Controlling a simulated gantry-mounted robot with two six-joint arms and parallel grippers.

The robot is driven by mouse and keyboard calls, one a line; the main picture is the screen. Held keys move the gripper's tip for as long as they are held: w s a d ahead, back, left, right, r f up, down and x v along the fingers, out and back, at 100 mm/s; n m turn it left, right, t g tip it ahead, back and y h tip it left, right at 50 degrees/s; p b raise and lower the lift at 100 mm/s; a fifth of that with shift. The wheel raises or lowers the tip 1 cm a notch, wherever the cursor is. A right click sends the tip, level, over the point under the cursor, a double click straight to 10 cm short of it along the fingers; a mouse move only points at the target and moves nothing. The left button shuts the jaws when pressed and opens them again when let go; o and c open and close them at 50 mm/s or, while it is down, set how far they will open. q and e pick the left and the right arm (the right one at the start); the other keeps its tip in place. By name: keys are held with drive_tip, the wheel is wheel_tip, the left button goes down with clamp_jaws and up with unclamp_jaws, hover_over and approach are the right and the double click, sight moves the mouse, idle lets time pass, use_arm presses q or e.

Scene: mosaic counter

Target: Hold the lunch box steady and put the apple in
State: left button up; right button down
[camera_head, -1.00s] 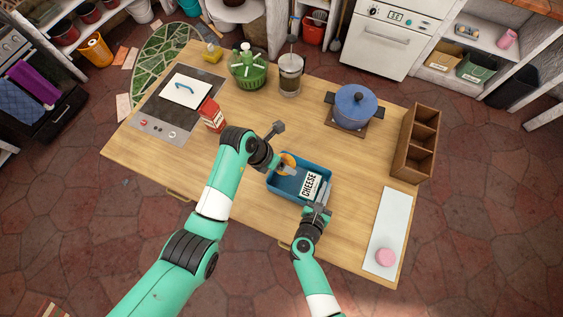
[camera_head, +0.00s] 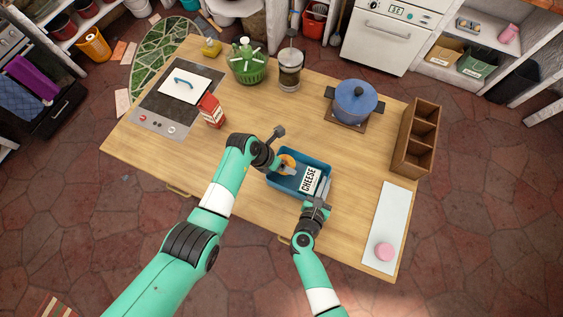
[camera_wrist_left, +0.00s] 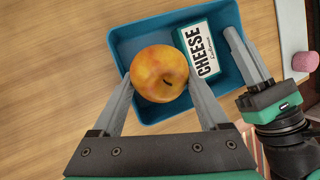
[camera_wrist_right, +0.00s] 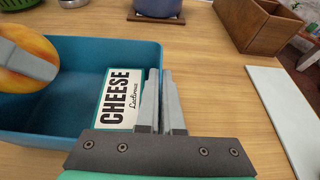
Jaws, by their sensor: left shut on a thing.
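The blue lunch box (camera_head: 271,184) stands on the wooden counter with a white-and-green cheese pack (camera_head: 311,180) in its right part. My left gripper (camera_wrist_left: 160,88) is shut on the orange-yellow apple (camera_wrist_left: 160,72), one finger on each side. The apple also shows at the left of the right wrist view (camera_wrist_right: 22,62). It is over the open left part of the box; I cannot tell its exact height above the floor of the box. My right gripper (camera_wrist_right: 161,85) has its fingers close together astride the box's right wall, pinching it. The wall between the fingers is mostly hidden.
A blue pot (camera_head: 355,103) and a wooden divided rack (camera_head: 414,139) stand behind and to the right. A white board (camera_head: 387,222) with a pink round item (camera_head: 384,252) lies at the right. A red carton (camera_head: 210,110) stands at the left.

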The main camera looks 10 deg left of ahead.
use_arm(q)
drive_tip(key=shift+s+a+f, duration=0.1)
drive_tip(key=shift+a+f, duration=0.15)
drive_tip(key=shift+f, duration=0.35)
use_arm(e)
drive_tip(key=shift+d, duration=0.15)
use_arm(q)
drive_tip(key=o, duration=1.4)
use_arm(e)
drive_tip(key=shift+s+d+f, duration=0.1)
drive_tip(key=shift+f, duration=0.1)
use_arm(q)
drive_tip(key=v, duration=1.2)
drive_tip(key=shift+d+r, duration=0.25)
drive_tip(key=shift+r, duration=0.1)
use_arm(e)
drive_tip(key=shift+a+r, duration=0.15)
drive_tip(key=shift+a, duration=0.1)
drive_tip(key=c, duration=1)
unclamp_jaws()
